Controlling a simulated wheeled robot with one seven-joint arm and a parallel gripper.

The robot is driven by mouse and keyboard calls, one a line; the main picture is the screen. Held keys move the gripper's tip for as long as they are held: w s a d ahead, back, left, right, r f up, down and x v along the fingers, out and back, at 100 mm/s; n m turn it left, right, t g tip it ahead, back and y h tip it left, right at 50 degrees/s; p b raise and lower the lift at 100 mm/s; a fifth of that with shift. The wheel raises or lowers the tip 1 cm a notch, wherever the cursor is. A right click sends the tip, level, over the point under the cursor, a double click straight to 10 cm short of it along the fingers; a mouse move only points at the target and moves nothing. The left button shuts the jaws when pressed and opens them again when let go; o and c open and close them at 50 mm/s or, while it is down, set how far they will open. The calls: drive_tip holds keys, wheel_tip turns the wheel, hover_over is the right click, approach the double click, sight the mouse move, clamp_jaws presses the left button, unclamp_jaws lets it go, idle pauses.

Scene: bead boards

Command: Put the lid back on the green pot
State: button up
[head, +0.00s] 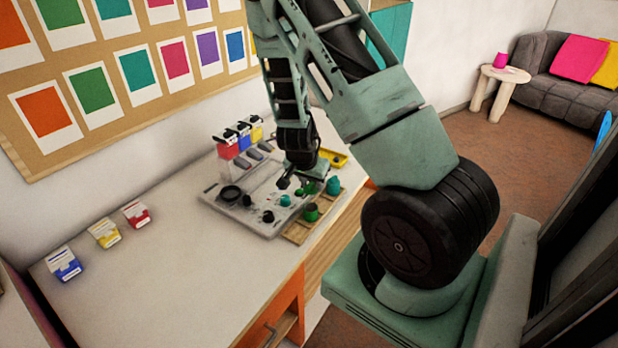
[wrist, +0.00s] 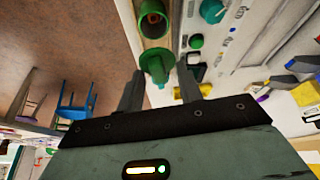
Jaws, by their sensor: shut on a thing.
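The green pot (head: 311,213) stands on the wooden strip at the near right of the grey board. In the wrist view the green pot (wrist: 152,24) is open at the top, with a dark reddish inside. My gripper (head: 298,182) is over the board's right side, behind the pot in the head view. In the wrist view my gripper (wrist: 160,76) is shut on the green lid (wrist: 155,64), which sits between the fingers close to the pot. I cannot tell whether lid and pot touch.
The grey board (head: 225,203) carries black and teal knobs. A teal pot (head: 333,186) stands behind the green pot on the wooden strip. A yellow tray (head: 334,158) lies farther back. Small boxes (head: 104,233) stand at the left; the table's front left is clear.

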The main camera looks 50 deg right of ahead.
drive_tip(key=shift+f+b, duration=2.6)
drive_tip(key=shift+f, duration=0.4)
drive_tip(key=shift+f, duration=0.15)
drive_tip(key=o, duration=1.5)
drive_tip(key=shift+r+p, duration=3.25)
drive_tip(key=shift+r, duration=0.3)
clamp_jaws()
